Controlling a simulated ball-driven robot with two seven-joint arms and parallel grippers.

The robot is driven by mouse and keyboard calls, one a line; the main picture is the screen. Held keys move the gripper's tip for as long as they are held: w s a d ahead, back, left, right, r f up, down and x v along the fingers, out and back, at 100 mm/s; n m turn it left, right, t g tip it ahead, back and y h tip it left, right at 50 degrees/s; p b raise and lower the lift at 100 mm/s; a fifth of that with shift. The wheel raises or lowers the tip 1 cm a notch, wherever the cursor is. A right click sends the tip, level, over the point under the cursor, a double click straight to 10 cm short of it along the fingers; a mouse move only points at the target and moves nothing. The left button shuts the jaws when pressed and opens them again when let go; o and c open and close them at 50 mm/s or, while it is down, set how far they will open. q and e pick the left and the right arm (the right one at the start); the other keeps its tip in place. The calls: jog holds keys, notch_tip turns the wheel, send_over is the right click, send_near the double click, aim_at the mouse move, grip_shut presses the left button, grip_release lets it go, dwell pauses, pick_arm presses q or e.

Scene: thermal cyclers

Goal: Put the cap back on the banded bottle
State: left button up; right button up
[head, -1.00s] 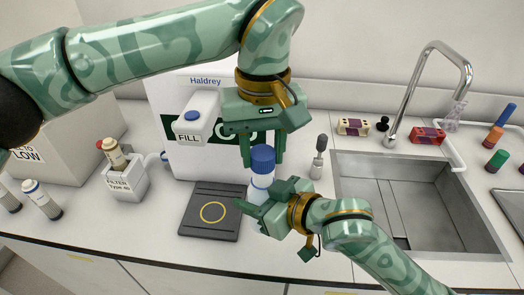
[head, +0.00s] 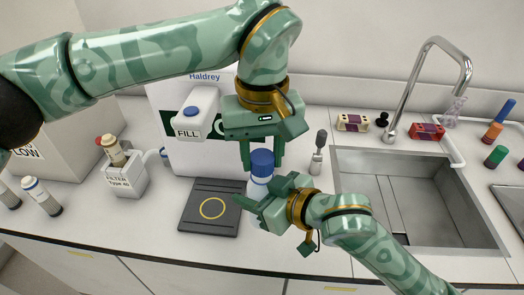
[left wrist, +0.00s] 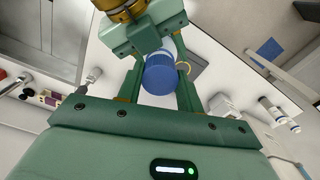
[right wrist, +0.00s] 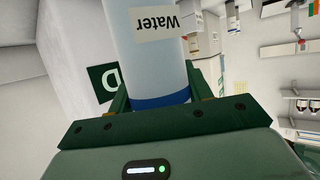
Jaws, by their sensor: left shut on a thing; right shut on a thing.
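The bottle (head: 258,189) is pale with a white label reading "Water" and a blue band (right wrist: 162,101), both seen in the right wrist view. My right gripper (head: 256,208) is shut around its body from the right. The blue ribbed cap (head: 262,162) is at the bottle's top, between the fingers of my left gripper (head: 264,160), which points down and is shut on it. The cap also shows in the left wrist view (left wrist: 160,75). The bottle looks upright. I cannot tell whether the cap is fully seated, nor whether the bottle's base touches the counter.
A dark mat with a yellow ring (head: 207,222) lies left of the bottle. A white Haldrey machine (head: 190,158) stands behind. A filter holder (head: 125,180) is at left. A grey-headed tool (head: 318,150) stands to the right, before the sink (head: 415,200).

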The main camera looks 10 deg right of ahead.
pick_arm(q)
jog(key=shift+f, duration=0.5)
jog(key=o, duration=1)
jog(key=shift+c, duration=0.2)
jog(key=shift+r, duration=2.3)
jog(key=shift+c, duration=0.5)
